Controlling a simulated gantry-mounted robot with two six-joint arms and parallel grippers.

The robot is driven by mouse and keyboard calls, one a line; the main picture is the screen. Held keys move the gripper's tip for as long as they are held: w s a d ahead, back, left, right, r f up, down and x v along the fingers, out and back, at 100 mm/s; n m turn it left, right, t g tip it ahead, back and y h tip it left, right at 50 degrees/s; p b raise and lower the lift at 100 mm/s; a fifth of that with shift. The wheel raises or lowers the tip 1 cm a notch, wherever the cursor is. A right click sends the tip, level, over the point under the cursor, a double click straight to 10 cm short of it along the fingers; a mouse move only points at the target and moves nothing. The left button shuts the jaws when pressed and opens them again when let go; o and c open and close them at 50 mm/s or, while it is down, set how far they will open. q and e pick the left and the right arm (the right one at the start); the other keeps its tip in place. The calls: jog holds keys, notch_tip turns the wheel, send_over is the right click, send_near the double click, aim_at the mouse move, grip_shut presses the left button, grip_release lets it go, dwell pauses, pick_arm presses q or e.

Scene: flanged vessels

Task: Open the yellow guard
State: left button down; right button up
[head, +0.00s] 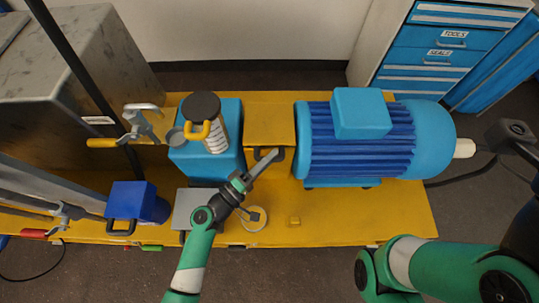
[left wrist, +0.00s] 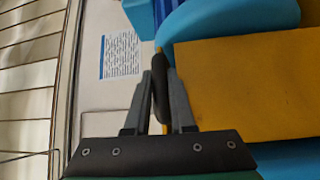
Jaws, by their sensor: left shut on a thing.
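The yellow guard (head: 269,122) is a box-like cover between the blue pump block and the blue motor in the head view. A black handle (head: 285,153) is on its near side. The guard fills the right of the left wrist view as a flat yellow face (left wrist: 245,85). My left gripper (head: 272,157) is at the handle, its fingers (left wrist: 160,95) shut on the black handle (left wrist: 159,88), with one finger on each side. The guard appears closed over the gap. My right arm (head: 450,270) shows at the lower right, but its gripper is not visible.
The blue motor (head: 360,140) stands close right of the guard. The blue pump block (head: 207,160) with a dark-capped cylinder (head: 202,107) stands close left. A round gauge-like part (head: 253,219) lies on the yellow base (head: 340,225). The base's front right is mostly clear.

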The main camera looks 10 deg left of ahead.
pick_arm(q)
jog(key=shift+w+a+r+n+g+y+p, duration=0.1)
jog(key=shift+w+r+n+g+y+p, duration=0.4)
jog(key=shift+r+p, duration=1.45)
jog(key=shift+w+a+r+n+g+y+p, duration=0.1)
jog(key=shift+w+r+n+g+p, duration=0.35)
jog(key=shift+w+r+p, duration=1.4)
jog(key=shift+s+a+r+n+g+y+p, duration=0.1)
jog(key=shift+r+n+g+y+p, duration=0.6)
jog(key=shift+p, duration=2.25)
jog(key=shift+r+t+h, duration=0.25)
jog(key=shift+t+h, duration=0.1)
jog(key=shift+h, duration=0.05)
jog(key=c, duration=0.8)
grip_release()
jog(key=shift+o, duration=0.2)
jog(key=p+v, duration=0.3)
jog(key=v, duration=0.8)
jog(key=shift+s+a, duration=0.2)
jog(key=shift+a, duration=0.05)
